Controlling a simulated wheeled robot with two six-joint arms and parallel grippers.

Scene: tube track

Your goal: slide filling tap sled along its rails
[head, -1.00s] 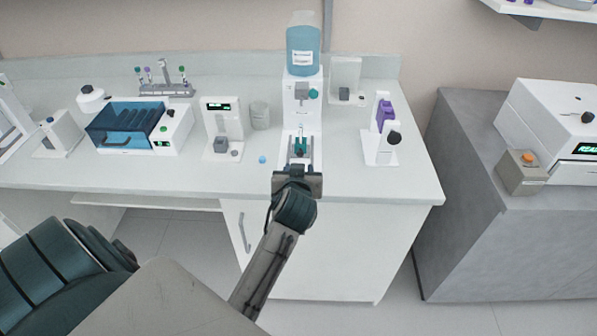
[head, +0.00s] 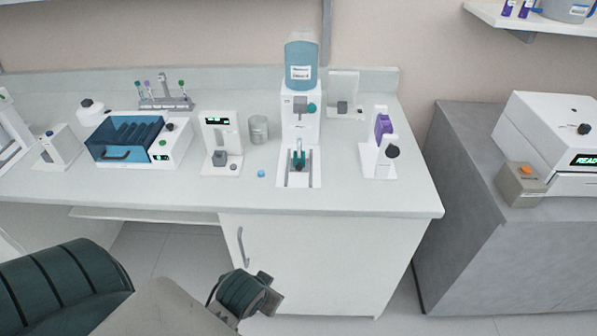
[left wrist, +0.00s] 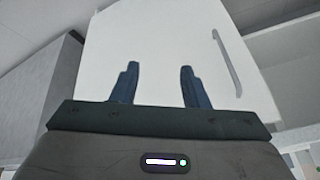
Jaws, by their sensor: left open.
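The filling tap station is a white stand (head: 301,122) with a blue bottle (head: 301,64) on top and a grey tap with a teal knob. At its foot a small sled with a teal upright part (head: 298,160) sits between two dark rails (head: 313,170), near their rear end. My left gripper (head: 269,296) is low in front of the cabinet, below the counter edge and well away from the sled. In the left wrist view its two dark fingers (left wrist: 159,85) are apart with nothing between them, facing the white cabinet door. My right gripper is not seen.
Left of the rails are a small blue ball (head: 261,173), a metal cup (head: 258,129) and a white display device (head: 221,140). A stand with a purple item (head: 382,125) is to the right. The counter in front of the rails is clear.

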